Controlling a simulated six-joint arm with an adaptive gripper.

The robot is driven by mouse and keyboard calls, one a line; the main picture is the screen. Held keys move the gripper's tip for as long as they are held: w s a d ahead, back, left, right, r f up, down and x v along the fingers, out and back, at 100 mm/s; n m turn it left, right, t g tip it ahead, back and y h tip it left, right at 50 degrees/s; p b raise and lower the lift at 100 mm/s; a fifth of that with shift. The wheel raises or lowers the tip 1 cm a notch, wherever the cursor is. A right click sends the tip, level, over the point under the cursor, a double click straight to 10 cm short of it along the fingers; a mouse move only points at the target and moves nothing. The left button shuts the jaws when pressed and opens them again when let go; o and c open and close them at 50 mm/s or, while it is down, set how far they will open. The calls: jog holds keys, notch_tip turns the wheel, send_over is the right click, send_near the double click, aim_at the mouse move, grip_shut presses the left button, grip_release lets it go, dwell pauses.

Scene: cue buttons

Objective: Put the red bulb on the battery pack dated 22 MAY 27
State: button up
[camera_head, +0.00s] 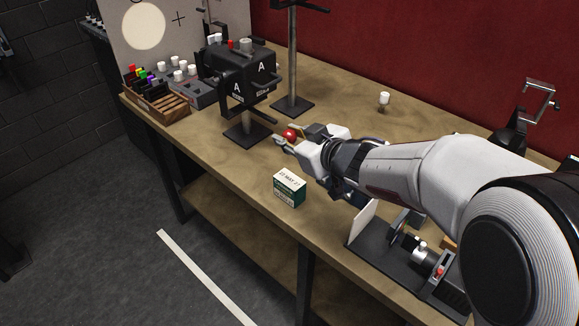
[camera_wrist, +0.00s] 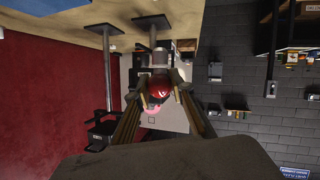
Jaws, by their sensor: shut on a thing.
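The red bulb (camera_head: 289,134) is held between the fingertips of my gripper (camera_head: 284,141), above the middle of the bench. In the wrist view the red bulb (camera_wrist: 159,86) sits between the two fingers, which are shut on it. A green and white battery pack (camera_head: 289,188) stands on the bench near the front edge, below and in front of my gripper. Its top carries a date with MAY in it; the digits are too small to read surely. The pack is not clearly seen in the wrist view.
A black device marked A (camera_head: 248,80) stands behind my gripper to the left. A wooden rack (camera_head: 160,106) with coloured items is at the far left. Bench around the pack is clear.

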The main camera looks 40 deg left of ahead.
jog(key=shift+f, duration=2.25)
jog(key=shift+f, duration=1.9)
jog(key=shift+f, duration=0.1)
jog(key=o, duration=0.9)
jog(key=shift+s+d+r, duration=0.1)
jog(key=shift+d+r, duration=0.2)
jog(key=shift+d, duration=0.05)
jog(key=shift+v, duration=5.6)
